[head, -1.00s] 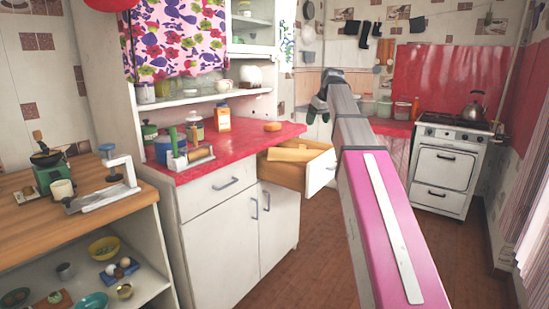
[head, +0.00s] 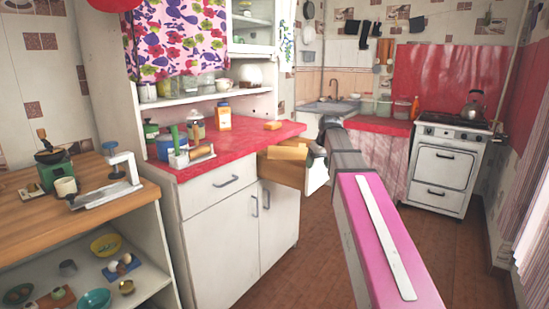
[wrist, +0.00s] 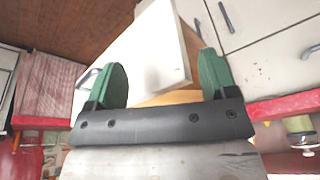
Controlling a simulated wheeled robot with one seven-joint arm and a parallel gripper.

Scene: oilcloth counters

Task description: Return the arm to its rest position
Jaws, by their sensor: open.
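My arm (head: 375,220), with its pink link, reaches forward from the bottom right of the head view. My gripper (wrist: 162,80) shows two green fingers spread apart in the wrist view, with nothing held between them. The open drawer (head: 318,172) juts out of the white cabinet just below and beside my wrist in the head view. In the wrist view the drawer's white front panel (wrist: 150,50) lies beyond and between the fingers. I cannot tell whether they touch it. My fingertips are hard to make out in the head view.
A red counter (head: 240,148) carries jars, a bottle and an orange-brown block (head: 272,126). A wooden-topped shelf unit (head: 70,215) stands at the left. A white stove (head: 443,168) stands at the back right. Brown floor (head: 430,245) is clear between them.

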